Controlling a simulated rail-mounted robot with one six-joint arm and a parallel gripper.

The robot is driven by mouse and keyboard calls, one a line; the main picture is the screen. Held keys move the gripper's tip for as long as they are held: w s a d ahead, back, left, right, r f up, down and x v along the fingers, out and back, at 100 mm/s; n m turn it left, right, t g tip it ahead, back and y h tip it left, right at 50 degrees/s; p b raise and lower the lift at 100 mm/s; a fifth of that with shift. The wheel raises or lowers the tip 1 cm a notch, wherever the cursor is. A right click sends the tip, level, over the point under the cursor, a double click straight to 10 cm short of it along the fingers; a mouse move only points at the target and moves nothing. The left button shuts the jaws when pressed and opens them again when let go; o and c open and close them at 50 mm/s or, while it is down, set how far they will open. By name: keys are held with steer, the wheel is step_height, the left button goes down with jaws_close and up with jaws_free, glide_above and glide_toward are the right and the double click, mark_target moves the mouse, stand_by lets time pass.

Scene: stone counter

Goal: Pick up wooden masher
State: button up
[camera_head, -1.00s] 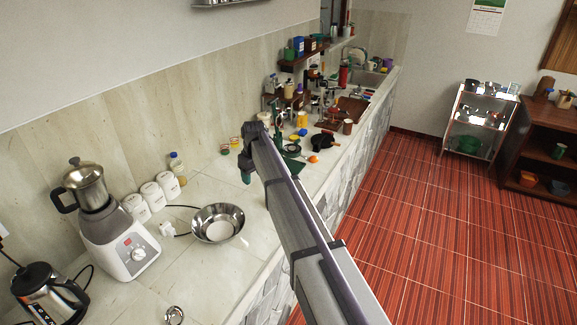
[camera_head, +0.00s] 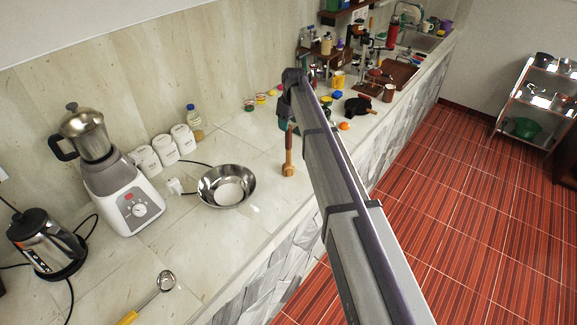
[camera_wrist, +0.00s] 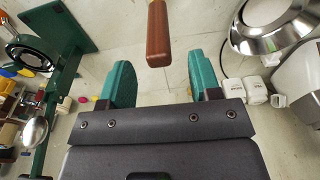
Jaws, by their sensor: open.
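The wooden masher (camera_head: 288,158) stands upright on the counter, just right of the steel bowl. Its dark brown handle points up and its lighter head rests on the stone. My gripper (camera_wrist: 161,68) is open and empty, with two green finger pads. In the head view my gripper (camera_head: 284,124) is close above the handle's top, partly hidden by my arm.
The steel bowl (camera_head: 227,186) stands left of the masher. White canisters (camera_head: 164,150), a blender (camera_head: 128,200), a kettle (camera_head: 45,243) and a ladle (camera_head: 150,298) are farther left. A dark pan (camera_head: 358,107) and several small items crowd the counter beyond my arm. Bare stone lies around the masher.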

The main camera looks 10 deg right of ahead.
mark_target(288, 132)
steer(key=f+b, duration=0.5)
steer(key=shift+w+a+f, duration=0.15)
steer(key=shift+w+f, duration=0.05)
steer(key=shift+r, duration=0.25)
steer(key=shift+c, duration=0.2)
steer(key=c, duration=1)
steer(key=shift+o, duration=0.2)
